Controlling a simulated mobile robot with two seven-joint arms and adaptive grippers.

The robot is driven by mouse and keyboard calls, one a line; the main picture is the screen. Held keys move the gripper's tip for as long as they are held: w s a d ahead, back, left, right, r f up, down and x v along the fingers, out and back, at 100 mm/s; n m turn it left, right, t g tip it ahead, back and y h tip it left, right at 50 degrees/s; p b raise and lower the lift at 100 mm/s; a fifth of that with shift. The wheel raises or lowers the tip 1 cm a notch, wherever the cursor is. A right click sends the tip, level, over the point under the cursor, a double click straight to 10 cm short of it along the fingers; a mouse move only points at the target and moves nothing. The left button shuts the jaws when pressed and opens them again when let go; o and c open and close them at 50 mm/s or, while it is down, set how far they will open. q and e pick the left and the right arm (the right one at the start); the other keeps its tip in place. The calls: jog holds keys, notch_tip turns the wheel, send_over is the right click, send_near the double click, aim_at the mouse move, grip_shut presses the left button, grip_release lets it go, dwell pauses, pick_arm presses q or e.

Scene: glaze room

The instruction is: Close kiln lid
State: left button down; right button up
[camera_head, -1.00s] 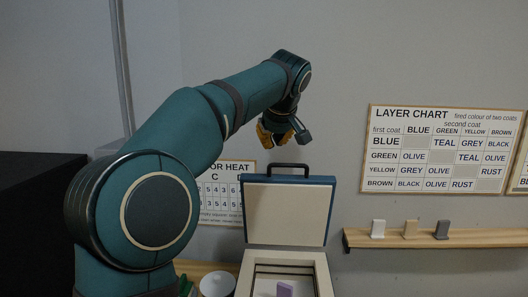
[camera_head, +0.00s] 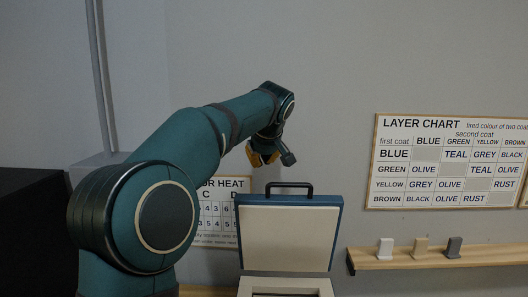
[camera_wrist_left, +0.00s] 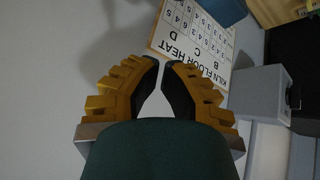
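The kiln lid (camera_head: 289,237) stands open, raised upright at the back of the kiln, its pale inner face toward me and its rim blue. A black handle (camera_head: 289,186) is on its top edge. Only the kiln's top rim (camera_head: 257,283) shows at the bottom of the head view. My left gripper (camera_head: 262,158) is above and slightly left of the handle, apart from it, near the wall. In the left wrist view its yellow fingers (camera_wrist_left: 160,68) have a narrow empty gap between them. The lid is not recognisable there. My right gripper is out of view.
A kiln floor heat chart (camera_head: 222,225) hangs behind my left arm, and it shows upside down in the wrist view (camera_wrist_left: 195,35). A grey box (camera_wrist_left: 262,92) is beside it. A wooden shelf (camera_head: 430,259) with small tiles is right of the lid, below the layer chart (camera_head: 450,160).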

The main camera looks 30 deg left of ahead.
pick_arm(q)
jog(key=shift+d+f, duration=0.2)
jog(key=shift+f, duration=0.6)
jog(key=shift+d+f, duration=0.25)
jog(key=shift+f, duration=0.5)
jog(key=shift+d+f, duration=0.2)
jog(key=shift+f, duration=0.6)
